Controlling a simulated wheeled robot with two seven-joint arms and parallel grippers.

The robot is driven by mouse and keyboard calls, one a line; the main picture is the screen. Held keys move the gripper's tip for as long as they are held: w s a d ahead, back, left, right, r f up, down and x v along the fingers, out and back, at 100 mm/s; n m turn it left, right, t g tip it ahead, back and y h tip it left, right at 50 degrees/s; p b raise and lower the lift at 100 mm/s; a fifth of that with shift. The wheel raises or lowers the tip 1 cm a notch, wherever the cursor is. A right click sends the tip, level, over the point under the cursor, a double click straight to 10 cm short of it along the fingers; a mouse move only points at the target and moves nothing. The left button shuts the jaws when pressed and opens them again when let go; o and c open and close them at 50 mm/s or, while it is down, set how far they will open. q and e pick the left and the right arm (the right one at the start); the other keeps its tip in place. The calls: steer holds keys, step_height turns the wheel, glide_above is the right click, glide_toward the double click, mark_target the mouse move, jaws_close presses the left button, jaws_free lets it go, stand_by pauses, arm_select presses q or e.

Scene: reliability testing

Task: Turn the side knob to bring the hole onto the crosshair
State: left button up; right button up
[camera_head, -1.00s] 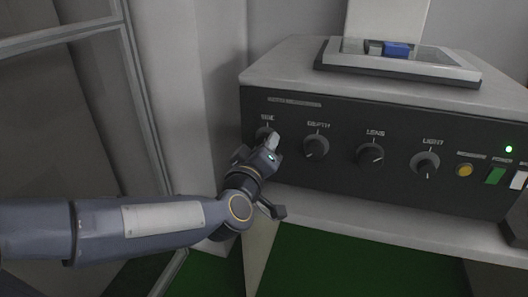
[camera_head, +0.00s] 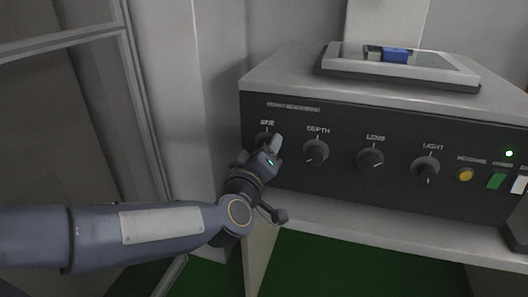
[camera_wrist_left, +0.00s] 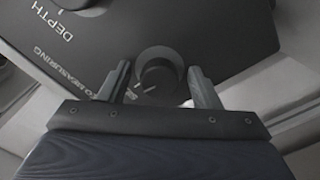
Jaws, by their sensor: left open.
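The side knob (camera_wrist_left: 160,77) is a dark round knob on the machine's front panel. In the wrist view it lies between the two fingers of my left gripper (camera_wrist_left: 161,82). The fingers are open, with a gap on each side of the knob. In the head view my left gripper (camera_head: 272,146) is at the panel's left end and mostly covers the side knob (camera_head: 262,136), just below its label. The hole and the crosshair cannot be made out in these views. My right gripper is not in view.
The depth knob (camera_head: 316,152), lens knob (camera_head: 371,160) and light knob (camera_head: 427,169) sit to the right. A tray (camera_head: 455,68) with a blue block (camera_head: 395,54) is on top of the machine.

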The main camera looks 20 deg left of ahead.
arm_select(q)
steer(key=shift+s, duration=0.1)
steer(key=s+p, duration=0.1)
steer(key=s, duration=0.6)
steer(key=shift+s+p, duration=0.3)
steer(key=shift+s, duration=0.05)
stand_by(0.6)
